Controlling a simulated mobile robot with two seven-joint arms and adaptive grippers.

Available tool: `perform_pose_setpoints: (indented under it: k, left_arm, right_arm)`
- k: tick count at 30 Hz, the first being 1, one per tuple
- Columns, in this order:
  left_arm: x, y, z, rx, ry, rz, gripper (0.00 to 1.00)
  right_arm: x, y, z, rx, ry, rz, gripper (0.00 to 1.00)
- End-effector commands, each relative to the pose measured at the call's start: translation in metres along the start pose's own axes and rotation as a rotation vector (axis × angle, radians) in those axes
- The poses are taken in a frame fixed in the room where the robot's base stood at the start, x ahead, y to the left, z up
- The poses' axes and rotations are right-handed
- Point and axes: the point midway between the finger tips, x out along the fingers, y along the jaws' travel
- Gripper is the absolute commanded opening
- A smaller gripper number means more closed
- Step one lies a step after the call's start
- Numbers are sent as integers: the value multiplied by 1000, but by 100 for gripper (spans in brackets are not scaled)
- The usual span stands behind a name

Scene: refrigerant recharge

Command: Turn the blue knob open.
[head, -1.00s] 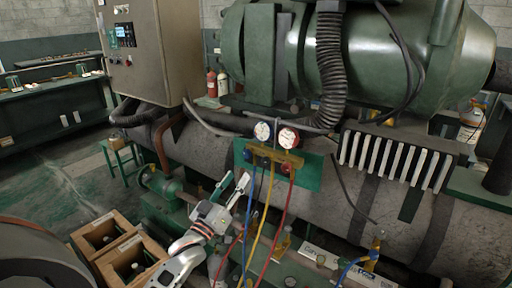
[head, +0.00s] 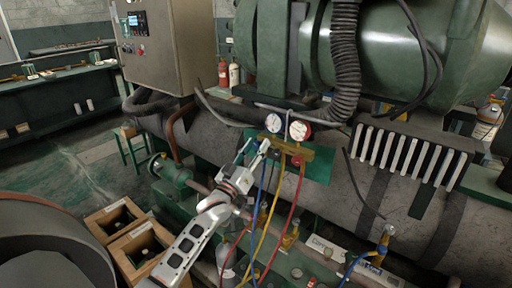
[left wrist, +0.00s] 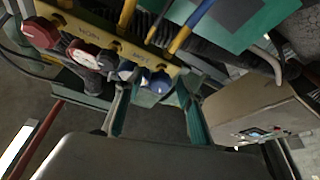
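The gauge manifold has a yellow bar (head: 290,150) on a green plate (head: 318,166), with a blue-side gauge (head: 273,122) and a red-side gauge (head: 299,131) above it. My left gripper (head: 254,149) is at the left end of the bar and covers the blue knob in the head view. In the left wrist view the blue knob (left wrist: 158,80) shows below the yellow bar, near the fingertips and between their lines. The left gripper (left wrist: 154,95) is open there, a finger on each side; contact with the knob cannot be told. My right gripper is not in view.
Blue, yellow and red hoses (head: 287,222) hang below the manifold, close to my left arm. A red knob (left wrist: 40,32) sits at the bar's other end. A grey cabinet (head: 165,50) and wooden boxes (head: 113,217) stand to the left.

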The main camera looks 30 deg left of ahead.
Motion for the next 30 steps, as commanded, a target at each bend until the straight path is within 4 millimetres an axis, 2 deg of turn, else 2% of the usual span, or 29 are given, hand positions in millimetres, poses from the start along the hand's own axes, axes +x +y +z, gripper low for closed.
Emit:
perform_pose_setpoints:
  k: [2, 3, 7, 13, 23, 30]
  left_arm:
    - [0, 0, 0, 0, 0, 0, 38]
    - [0, 0, 0, 0, 0, 0, 33]
    - [0, 0, 0, 0, 0, 0, 0]
    - [0, 0, 0, 21, 0, 9, 0]
    - [0, -1, -1, 275, 0, 113, 0]
    - [0, -1, -1, 293, 1, 120, 0]
  right_arm:
    - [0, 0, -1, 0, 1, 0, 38]
    - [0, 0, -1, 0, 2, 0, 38]
    - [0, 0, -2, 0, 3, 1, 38]
    - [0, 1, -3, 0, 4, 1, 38]
    - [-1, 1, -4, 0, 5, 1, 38]
    - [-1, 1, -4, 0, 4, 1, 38]
